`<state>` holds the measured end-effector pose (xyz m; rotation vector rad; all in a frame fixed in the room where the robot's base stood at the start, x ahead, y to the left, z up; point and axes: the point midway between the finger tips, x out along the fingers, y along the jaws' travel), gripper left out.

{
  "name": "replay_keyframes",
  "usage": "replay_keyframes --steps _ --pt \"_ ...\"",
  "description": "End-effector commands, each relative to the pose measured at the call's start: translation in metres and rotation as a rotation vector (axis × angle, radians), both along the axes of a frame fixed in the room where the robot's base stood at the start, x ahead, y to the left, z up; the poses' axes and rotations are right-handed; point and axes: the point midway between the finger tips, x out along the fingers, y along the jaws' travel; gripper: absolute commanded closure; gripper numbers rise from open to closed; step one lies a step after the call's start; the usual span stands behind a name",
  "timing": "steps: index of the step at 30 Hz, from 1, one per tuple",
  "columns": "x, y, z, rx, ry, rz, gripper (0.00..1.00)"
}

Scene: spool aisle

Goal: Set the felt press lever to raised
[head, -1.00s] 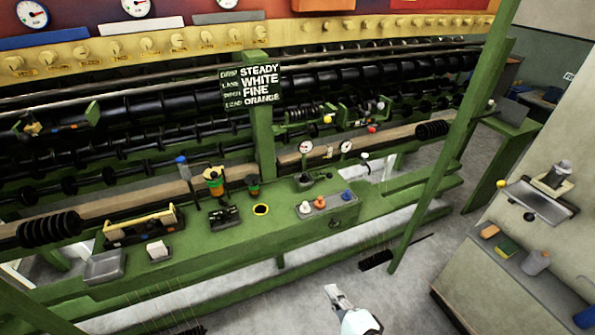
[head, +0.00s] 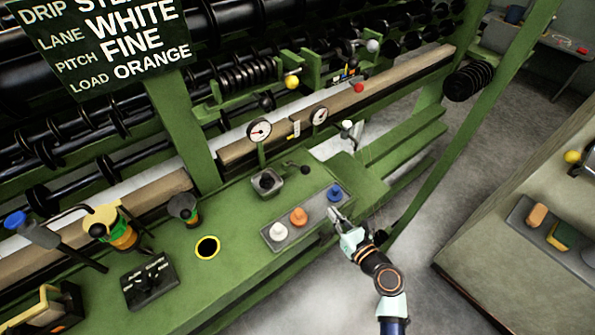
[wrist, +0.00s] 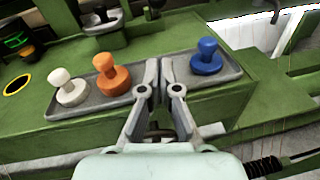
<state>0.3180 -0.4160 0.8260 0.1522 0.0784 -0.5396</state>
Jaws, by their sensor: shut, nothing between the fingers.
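My gripper (head: 338,213) is shut and empty at the front edge of the knob tray, close to the blue knob. In the wrist view its fingertips (wrist: 160,72) overlap the tray between the orange and blue knobs. No label names the felt press lever. Several levers show: a blue-tipped one (head: 15,220) at far left, a black-tipped one (head: 303,170) on a small box behind the tray, a white-tipped one (head: 347,125), a red-tipped one (head: 358,88) and a yellow-tipped one (head: 291,82). I cannot tell which is the felt press lever.
The grey tray (head: 258,240) holds white (head: 278,231), orange (head: 298,216) and blue (head: 334,194) knobs. Two gauges (head: 259,130) stand behind. A green post (head: 465,140) rises right of my arm. A sign (head: 110,40) hangs upper left. Floor (head: 440,195) is clear at right.

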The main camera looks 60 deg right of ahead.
Motion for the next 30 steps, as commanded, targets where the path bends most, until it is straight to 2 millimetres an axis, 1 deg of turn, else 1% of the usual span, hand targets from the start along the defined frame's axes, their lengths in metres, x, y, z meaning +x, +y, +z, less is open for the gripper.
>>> replay_keyframes --steps 7,11,14,24,25,27,30 --pt "0.001 0.000 0.001 -0.003 0.001 0.001 1.00" --pt "0.009 -0.004 -0.001 -0.002 0.001 0.004 1.00" --pt "0.023 -0.012 -0.004 -0.005 0.001 0.005 1.00" --pt "0.086 -0.049 -0.014 -0.006 0.002 0.005 1.00" --pt "0.091 -0.052 -0.013 -0.005 0.001 0.005 1.00" --pt "0.098 -0.058 0.000 -0.007 0.001 0.003 1.00" --pt "0.106 -0.064 0.007 -0.006 0.002 0.004 1.00"
